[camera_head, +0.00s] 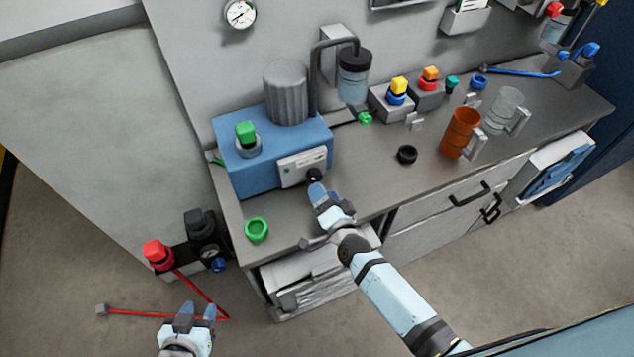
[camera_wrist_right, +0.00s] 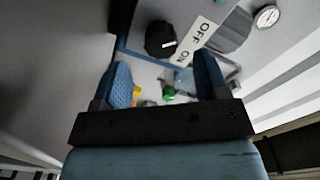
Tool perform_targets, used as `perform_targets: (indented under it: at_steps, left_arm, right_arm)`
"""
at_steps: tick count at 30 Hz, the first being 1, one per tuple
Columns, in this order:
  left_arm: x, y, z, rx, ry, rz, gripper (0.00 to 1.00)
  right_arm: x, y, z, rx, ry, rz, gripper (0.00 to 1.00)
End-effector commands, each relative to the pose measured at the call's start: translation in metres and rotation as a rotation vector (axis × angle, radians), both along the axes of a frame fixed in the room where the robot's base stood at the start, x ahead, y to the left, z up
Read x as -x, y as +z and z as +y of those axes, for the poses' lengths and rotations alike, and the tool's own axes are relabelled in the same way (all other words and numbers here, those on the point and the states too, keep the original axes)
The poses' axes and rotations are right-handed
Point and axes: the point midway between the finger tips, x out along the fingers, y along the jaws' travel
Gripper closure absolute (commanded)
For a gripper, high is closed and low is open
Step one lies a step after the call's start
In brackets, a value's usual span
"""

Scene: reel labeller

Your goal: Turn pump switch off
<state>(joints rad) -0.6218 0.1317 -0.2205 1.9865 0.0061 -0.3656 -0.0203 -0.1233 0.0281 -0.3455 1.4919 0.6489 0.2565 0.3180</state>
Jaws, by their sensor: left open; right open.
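The pump (camera_head: 262,158) is a blue box with a grey ribbed cylinder on the bench. On its front are a white label plate (camera_head: 300,166) and a black knob switch (camera_head: 314,174). My left gripper (camera_head: 198,312) is open and empty, low at the left, away from the pump.
A green ring (camera_head: 257,230) lies at the bench's front left, a black ring (camera_head: 407,154) right of the pump. An orange mug (camera_head: 460,132) and a clear mug (camera_head: 503,110) stand further right. A red-handled valve (camera_head: 158,253) is near my left gripper.

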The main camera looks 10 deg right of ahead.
Motion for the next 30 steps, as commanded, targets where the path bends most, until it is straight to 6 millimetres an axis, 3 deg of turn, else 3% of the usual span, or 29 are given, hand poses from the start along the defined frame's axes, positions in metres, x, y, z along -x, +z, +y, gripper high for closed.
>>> perform_targets:
  at_steps: [6, 12, 30]
  left_arm:
    - [0.0, -0.009, -0.002, 0.003, -0.004, 0.003, 0.57]
    - [-0.001, -0.011, -0.003, 0.004, -0.007, 0.001, 0.57]
    - [-0.002, -0.01, -0.003, 0.003, -0.008, -0.002, 0.57]
  right_arm:
    - [0.05, -0.002, -0.009, 0.0, 0.001, 0.002, 0.33]
    - [0.075, -0.001, -0.015, 0.001, 0.001, 0.0, 0.33]
    - [0.081, 0.0, -0.016, 0.001, 0.001, -0.001, 0.33]
